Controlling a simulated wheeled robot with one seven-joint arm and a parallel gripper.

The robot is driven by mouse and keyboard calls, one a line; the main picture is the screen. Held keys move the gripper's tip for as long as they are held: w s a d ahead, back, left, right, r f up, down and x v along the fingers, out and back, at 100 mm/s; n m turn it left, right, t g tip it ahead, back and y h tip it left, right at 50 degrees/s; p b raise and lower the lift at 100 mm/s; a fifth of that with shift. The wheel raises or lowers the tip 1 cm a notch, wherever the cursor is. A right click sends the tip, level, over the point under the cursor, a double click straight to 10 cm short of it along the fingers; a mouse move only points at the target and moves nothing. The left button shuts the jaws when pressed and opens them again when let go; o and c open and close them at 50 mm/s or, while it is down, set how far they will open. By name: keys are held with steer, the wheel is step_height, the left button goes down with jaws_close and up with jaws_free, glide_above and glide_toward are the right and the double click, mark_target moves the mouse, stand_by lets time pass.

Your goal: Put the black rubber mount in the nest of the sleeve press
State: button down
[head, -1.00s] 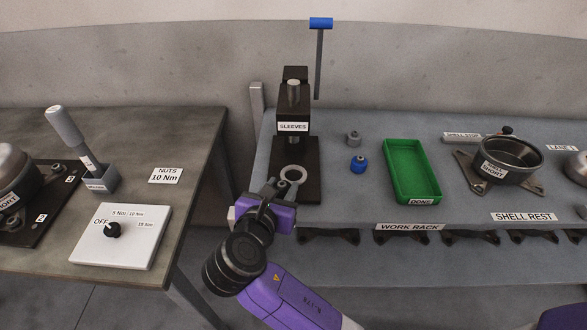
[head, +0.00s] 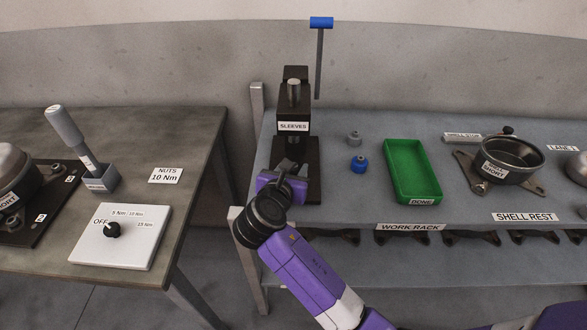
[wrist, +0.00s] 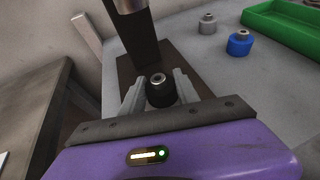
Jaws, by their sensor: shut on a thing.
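The black rubber mount (wrist: 160,91) is upright between the fingers of my gripper (wrist: 160,95), which is shut on it. Its metal centre with a hole faces up in the wrist view. In the head view my gripper (head: 286,172) is over the base of the sleeve press (head: 293,105), at its front. The press nest is hidden behind my gripper and the mount. I cannot tell whether the mount touches the nest. The press ram (wrist: 128,4) is above and beyond the mount. The press lever with its blue handle (head: 321,22) stands up.
A grey mount (head: 354,137) and a blue mount (head: 359,164) stand right of the press, beside the green DONE tray (head: 413,198). A short shell (head: 508,158) is farther right. The left bench (head: 135,135) is across a gap.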

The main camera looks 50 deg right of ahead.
steer(key=shift+f, duration=0.2)
steer(key=c, duration=0.9)
jaws_free()
steer(key=shift+f, duration=0.2)
steer(key=shift+c, duration=0.2)
steer(key=shift+o, duration=0.2)
steer(key=shift+s+f, duration=0.2)
steer(key=shift+f, duration=0.05)
steer(key=shift+r, duration=0.4)
steer(key=v, duration=1.2)
steer(key=shift+r+p, duration=0.3)
steer(key=shift+r, duration=0.05)
